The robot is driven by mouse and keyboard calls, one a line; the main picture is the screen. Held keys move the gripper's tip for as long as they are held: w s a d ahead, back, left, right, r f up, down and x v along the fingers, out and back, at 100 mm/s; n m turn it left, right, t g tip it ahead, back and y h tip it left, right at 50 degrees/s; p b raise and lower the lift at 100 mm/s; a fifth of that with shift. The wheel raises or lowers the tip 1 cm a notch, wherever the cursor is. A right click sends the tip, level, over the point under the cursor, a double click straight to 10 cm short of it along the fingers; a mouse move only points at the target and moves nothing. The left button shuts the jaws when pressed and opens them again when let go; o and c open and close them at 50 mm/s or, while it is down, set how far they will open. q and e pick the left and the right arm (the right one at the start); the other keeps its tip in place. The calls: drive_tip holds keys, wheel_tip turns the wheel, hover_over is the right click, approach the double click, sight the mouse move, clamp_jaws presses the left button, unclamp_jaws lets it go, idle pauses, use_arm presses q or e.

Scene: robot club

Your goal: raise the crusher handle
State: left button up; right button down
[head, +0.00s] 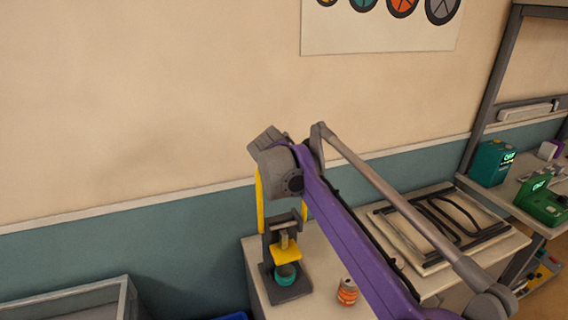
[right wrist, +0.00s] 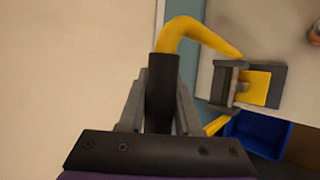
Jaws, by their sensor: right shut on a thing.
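The crusher (head: 290,291) stands on the table in the head view, with a dark grey frame, a yellow press plate (head: 285,253) and a teal can (head: 286,275) under the plate. Its yellow handle (head: 260,200) rises from the frame to my right gripper (head: 268,142). In the right wrist view, the right gripper (right wrist: 162,90) is shut on the handle's black grip (right wrist: 163,75). The handle's yellow bar (right wrist: 195,30) bends from the grip towards the crusher (right wrist: 238,82). In the head view my right arm hides part of the handle. My left gripper is not in view.
An orange can (head: 347,292) stands right of the crusher. A framed panel (head: 410,250) lies farther right on the table. A grey container (head: 60,305) is at lower left. A blue bin (right wrist: 257,133) sits beside the table. The wall is close behind.

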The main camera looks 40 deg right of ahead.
drive_tip(key=shift+a+f, duration=0.1)
drive_tip(key=shift+f, duration=0.25)
idle(0.5)
drive_tip(key=c, duration=0.9)
unclamp_jaws()
drive_tip(key=o, duration=0.3)
drive_tip(key=shift+w, duration=0.25)
drive_tip(key=shift+s+r, duration=0.15)
drive_tip(key=shift+r, duration=0.05)
drive_tip(key=v, duration=1)
drive_tip(key=shift+s+r, duration=0.15)
